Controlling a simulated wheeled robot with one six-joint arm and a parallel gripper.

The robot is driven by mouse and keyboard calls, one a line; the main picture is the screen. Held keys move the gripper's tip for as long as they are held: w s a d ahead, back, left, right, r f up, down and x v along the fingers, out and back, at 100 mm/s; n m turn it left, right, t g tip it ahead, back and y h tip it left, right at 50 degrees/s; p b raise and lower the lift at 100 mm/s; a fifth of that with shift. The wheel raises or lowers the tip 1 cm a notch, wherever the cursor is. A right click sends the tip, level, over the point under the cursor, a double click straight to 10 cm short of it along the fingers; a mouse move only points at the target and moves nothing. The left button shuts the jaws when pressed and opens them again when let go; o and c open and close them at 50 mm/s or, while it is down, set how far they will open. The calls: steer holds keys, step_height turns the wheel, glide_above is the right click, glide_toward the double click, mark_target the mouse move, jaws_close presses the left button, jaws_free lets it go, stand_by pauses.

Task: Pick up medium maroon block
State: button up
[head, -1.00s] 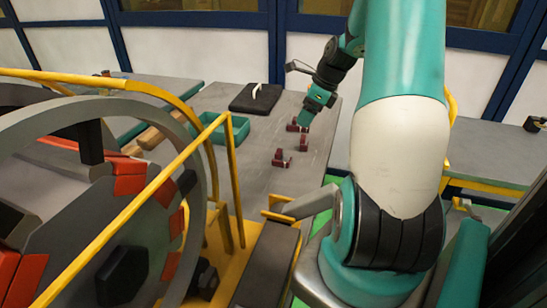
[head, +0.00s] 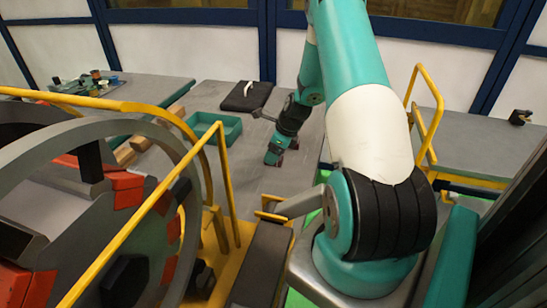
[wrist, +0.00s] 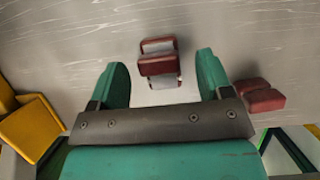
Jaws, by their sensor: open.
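My gripper (wrist: 160,85) is open, its two teal fingers pointing down at the grey table. In the wrist view, a maroon block (wrist: 158,65) with pale grey parts lies just beyond and between the fingertips, apart from both. Another maroon block (wrist: 260,97), in two pieces side by side, lies to the right, outside the right finger. I cannot tell which is the medium one. In the head view my gripper (head: 274,157) is low over the table and hides most of the blocks; a bit of maroon (head: 294,144) shows beside it.
A teal open tray (head: 222,128) stands left of the gripper. A black pad (head: 246,97) lies at the back of the grey table (head: 250,180). Yellow rails (head: 225,180) and the large round stator frame (head: 90,200) stand at the left. A yellow part (wrist: 30,125) is at the wrist view's left.

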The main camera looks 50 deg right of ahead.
steer(key=shift+w+a+f, duration=0.1)
steer(key=shift+w+f, duration=0.05)
steer(key=shift+f, duration=0.3)
steer(key=shift+c, duration=0.2)
jaws_close()
steer(key=shift+r, duration=0.1)
